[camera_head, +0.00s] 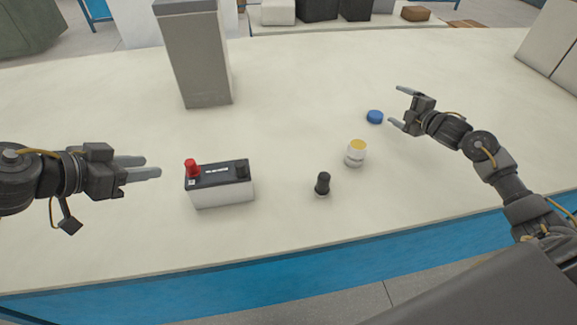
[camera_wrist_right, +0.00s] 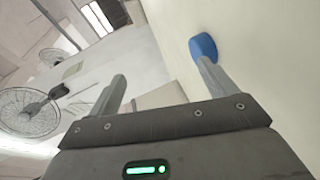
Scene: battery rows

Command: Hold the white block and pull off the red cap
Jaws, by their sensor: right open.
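The white block (camera_head: 222,194) is a battery-like box with a black top, standing upright on the table. The red cap (camera_head: 191,168) sits on the left end of its top; a black knob (camera_head: 241,170) is at the right end. My left gripper (camera_head: 153,167) is left of the block, apart from it, fingers pointing right towards it. Its two fingers look close together and I cannot tell the gap. My right gripper (camera_head: 395,106) is open and empty at the right, far from the block; it also shows open in the right wrist view (camera_wrist_right: 165,85).
A blue cap (camera_head: 375,117) lies just left of my right gripper and shows in the right wrist view (camera_wrist_right: 203,46). A white jar with yellow top (camera_head: 356,153) and a black-topped piece (camera_head: 322,184) stand right of the block. A tall grey box (camera_head: 196,60) stands behind it.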

